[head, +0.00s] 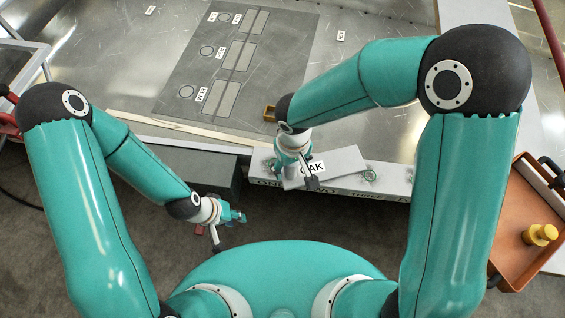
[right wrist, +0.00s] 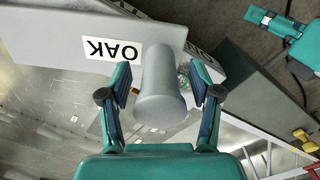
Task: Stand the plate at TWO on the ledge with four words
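A grey plate with a white OAK label (head: 333,160) lies on the pale grey ledge (head: 392,187), its face up and slightly askew. The plate (right wrist: 75,28) and its grey cylindrical handle (right wrist: 160,95) also show in the right wrist view. My right gripper (head: 308,182) is above the plate. In the right wrist view my right gripper (right wrist: 162,85) has its fingers on both sides of the handle, with small gaps showing. My left gripper (head: 238,217) hangs left of the ledge, apart from it; its opening is unclear.
A dark grey block (head: 195,168) adjoins the ledge's left end. Behind lies a dark panel (head: 275,85) with circles, rectangles and labels. An orange tray (head: 512,232) with a yellow knob (head: 540,235) is at the right.

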